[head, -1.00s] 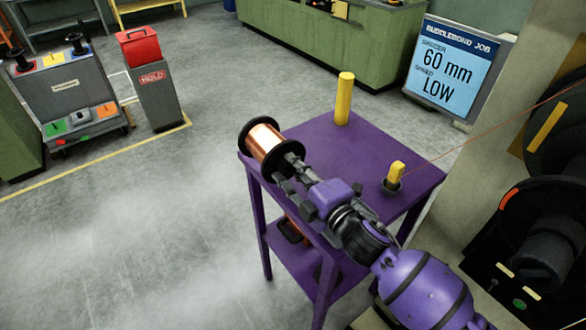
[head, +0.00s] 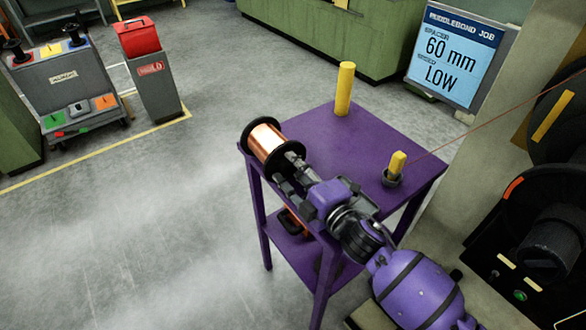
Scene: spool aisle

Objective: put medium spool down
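The copper-wound spool with black flanges (head: 268,142) is at the far left corner of the purple table (head: 330,150). It lies on its side, its axis slanting across the picture. My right gripper (head: 289,168) is at its near flange, its dark fingers closed on the spool there. I cannot tell whether the spool touches the tabletop or is held just above it. The finger contact is partly hidden by the gripper itself. My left gripper is not in view.
A yellow post (head: 345,89) stands at the table's back, and a short yellow peg in a dark cup (head: 395,170) at its right. Another copper spool (head: 293,222) is partly visible on the lower shelf. A thin wire runs right to a black machine (head: 545,240). The tabletop's middle is clear.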

